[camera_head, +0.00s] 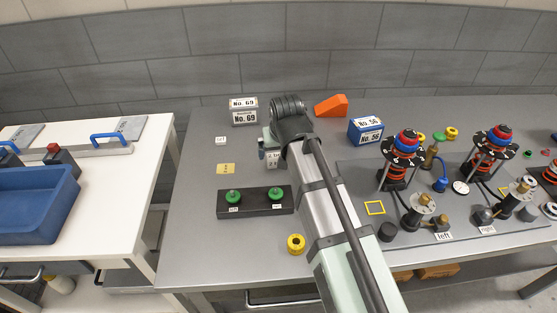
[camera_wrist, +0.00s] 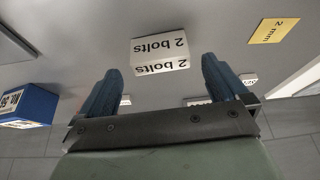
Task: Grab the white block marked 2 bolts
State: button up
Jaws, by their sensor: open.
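The white block marked 2 bolts (camera_wrist: 160,52) sits on the grey table, and its lettering is upside down in the wrist view. In the head view only part of the block (camera_head: 272,159) shows, at the left side of my arm's end; the rest is hidden by my arm. My gripper (camera_wrist: 162,66) is open, with its two blue fingers spread wider than the block. The block lies just beyond the fingertips, roughly centred between them, with nothing held. The fingers are hidden in the head view.
A black base with green knobs (camera_head: 255,201) stands in front of the block. A yellow tag (camera_head: 226,169) lies left. White No. 69 block (camera_head: 244,115), orange wedge (camera_head: 332,106) and blue No. 56 block (camera_head: 366,131) stand farther back. Fixtures crowd the plate (camera_head: 355,180) at right.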

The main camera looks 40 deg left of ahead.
aim_at(278, 154)
jog(key=shift+x, duration=1.95)
jog(key=c, duration=1)
jog(key=shift+o, duration=0.2)
jog(key=shift+r, duration=0.2)
